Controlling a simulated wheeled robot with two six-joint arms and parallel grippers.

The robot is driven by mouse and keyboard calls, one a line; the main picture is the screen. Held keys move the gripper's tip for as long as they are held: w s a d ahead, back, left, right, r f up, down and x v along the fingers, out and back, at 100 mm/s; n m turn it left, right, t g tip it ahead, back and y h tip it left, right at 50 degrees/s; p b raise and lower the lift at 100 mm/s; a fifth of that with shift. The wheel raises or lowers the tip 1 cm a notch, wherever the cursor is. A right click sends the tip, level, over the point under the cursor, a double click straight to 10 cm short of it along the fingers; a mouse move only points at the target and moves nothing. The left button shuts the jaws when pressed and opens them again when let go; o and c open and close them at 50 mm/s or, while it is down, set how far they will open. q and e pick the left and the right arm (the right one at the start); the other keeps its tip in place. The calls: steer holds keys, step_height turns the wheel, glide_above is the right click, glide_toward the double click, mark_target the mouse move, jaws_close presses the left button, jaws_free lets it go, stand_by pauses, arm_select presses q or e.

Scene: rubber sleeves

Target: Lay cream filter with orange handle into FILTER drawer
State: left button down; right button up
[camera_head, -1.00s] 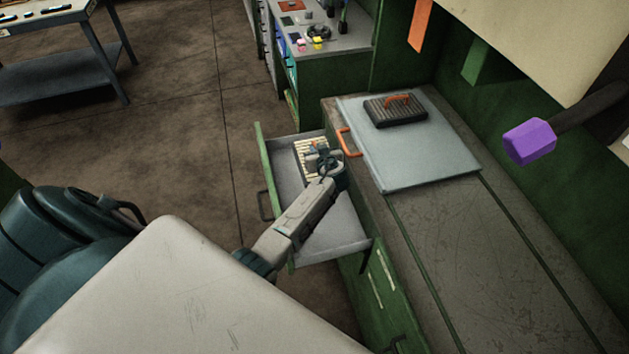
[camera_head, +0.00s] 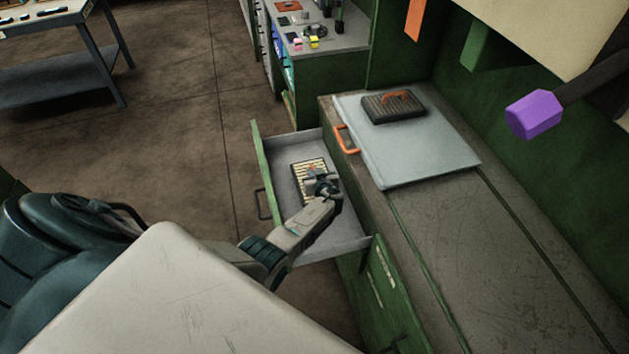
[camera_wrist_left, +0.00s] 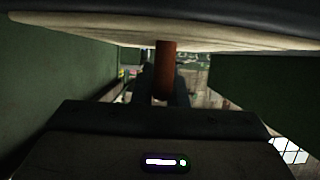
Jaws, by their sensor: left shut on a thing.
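The cream ribbed filter (camera_head: 301,171) is in the open drawer (camera_head: 285,145), within its walls. I cannot tell whether it touches the drawer floor. My left gripper (camera_head: 314,174) reaches over the filter and is shut on its orange handle, which is partly hidden in the head view. In the left wrist view the orange handle (camera_wrist_left: 165,65) stands between my dark fingers (camera_wrist_left: 166,88), and the cream filter (camera_wrist_left: 90,32) spans the top of the picture. No label can be read on the drawer. My right gripper is not in view.
A dark ribbed filter with an orange handle (camera_head: 393,108) lies on a grey plate (camera_head: 430,155) on the green cabinet's top. The plate has an orange handle (camera_head: 346,140) near the drawer. A purple hexagonal knob (camera_head: 534,114) juts in at the right. The drawer's near part is clear.

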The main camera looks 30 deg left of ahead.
arm_select(q)
step_height(320, 180, down, 3)
steer(key=shift+b, duration=0.55)
steer(key=shift+f, duration=0.2)
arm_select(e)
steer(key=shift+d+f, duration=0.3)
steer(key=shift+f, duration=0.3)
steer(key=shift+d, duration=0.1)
arm_select(q)
steer(key=shift+f, duration=0.2)
steer(key=c, duration=1.5)
jaws_free()
steer(key=shift+o, duration=0.2)
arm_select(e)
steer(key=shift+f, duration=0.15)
arm_select(q)
steer(key=shift+r, duration=0.1)
